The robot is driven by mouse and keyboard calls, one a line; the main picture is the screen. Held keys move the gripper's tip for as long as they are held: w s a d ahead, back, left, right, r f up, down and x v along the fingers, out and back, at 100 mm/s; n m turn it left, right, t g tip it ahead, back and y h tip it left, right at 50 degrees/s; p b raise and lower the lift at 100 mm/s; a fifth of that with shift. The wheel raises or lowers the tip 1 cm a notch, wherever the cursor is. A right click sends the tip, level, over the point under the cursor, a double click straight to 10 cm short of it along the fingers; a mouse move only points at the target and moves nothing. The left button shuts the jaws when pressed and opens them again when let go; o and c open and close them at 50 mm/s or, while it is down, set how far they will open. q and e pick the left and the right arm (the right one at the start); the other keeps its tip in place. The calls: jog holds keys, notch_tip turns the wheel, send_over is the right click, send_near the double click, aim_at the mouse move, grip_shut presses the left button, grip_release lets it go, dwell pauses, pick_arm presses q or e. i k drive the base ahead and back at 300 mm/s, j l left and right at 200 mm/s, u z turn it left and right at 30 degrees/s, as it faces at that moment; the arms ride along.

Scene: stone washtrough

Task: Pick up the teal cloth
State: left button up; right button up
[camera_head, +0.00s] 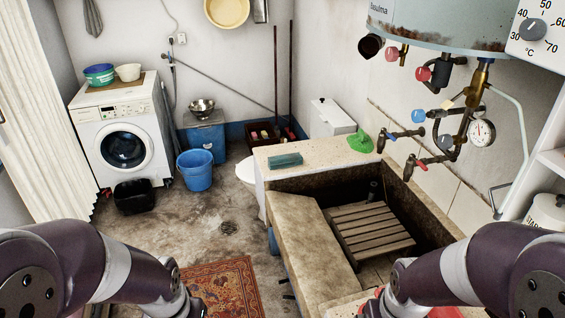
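The teal cloth (285,160) appears as a small, flat, folded block on the pale far ledge of the stone washtrough (303,226). Nothing touches it from above, and no gripper is near it. My two arms come in at the lower left and lower right corners. Their far ends run off the bottom edge, so neither gripper shows.
A bright green item (360,141) lies right of the cloth on the same ledge. A wooden slatted rack (370,233) sits in the basin. Taps (405,134), pipes and a boiler (440,22) overhang the right side. A blue bucket (195,170) stands on the floor.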

aim_at(294, 159)
jog(key=i+j+z, duration=0.25)
jog(key=i, duration=0.15)
jog(key=i+j+z, duration=0.1)
jog(key=i+j, duration=0.3)
jog(key=i+j+z, duration=0.1)
jog(key=i+j, duration=0.35)
jog(key=i+j+z, duration=0.1)
jog(key=i+j, duration=0.35)
jog(key=i+j+z, duration=0.1)
jog(key=i+j, duration=0.3)
jog(key=j, duration=0.15)
jog(key=i+j, duration=0.4)
jog(key=i+j+z, duration=0.15)
jog(key=i+j, duration=0.25)
jog(key=j, duration=0.25)
